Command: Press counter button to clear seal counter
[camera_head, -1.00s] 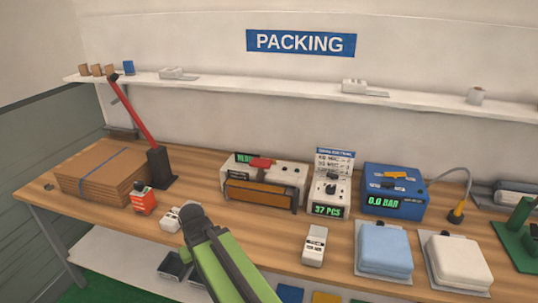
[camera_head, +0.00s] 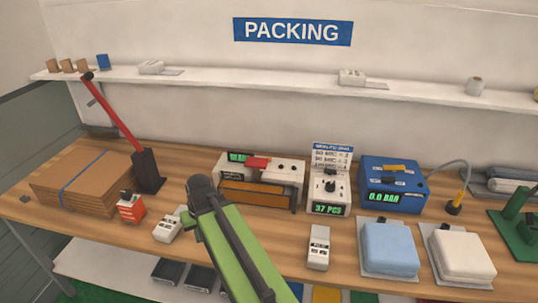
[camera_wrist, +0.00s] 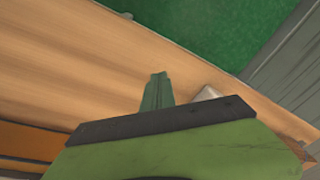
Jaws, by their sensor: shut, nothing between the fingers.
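The counter unit (camera_head: 329,192) is a pale box with a black dial and a green display reading "37 PCS". It stands on the bench in the head view, between the pale sealer box (camera_head: 262,180) and the blue box reading "0.0 BAR" (camera_head: 393,187). I cannot tell which part is its button. My green arm reaches over the bench left of the counter, in front of the sealer's left end. In the wrist view my gripper (camera_wrist: 158,80) is shut and empty, above the wooden bench top. The counter does not show clearly in the wrist view.
On the bench (camera_head: 280,240) are strapped cardboard (camera_head: 85,182), a red-handled tool (camera_head: 148,170), an orange box (camera_head: 131,208), a small white device (camera_head: 168,229), another white device (camera_head: 319,248), and blue (camera_head: 389,247) and white (camera_head: 462,253) pads. A shelf (camera_head: 250,81) runs above.

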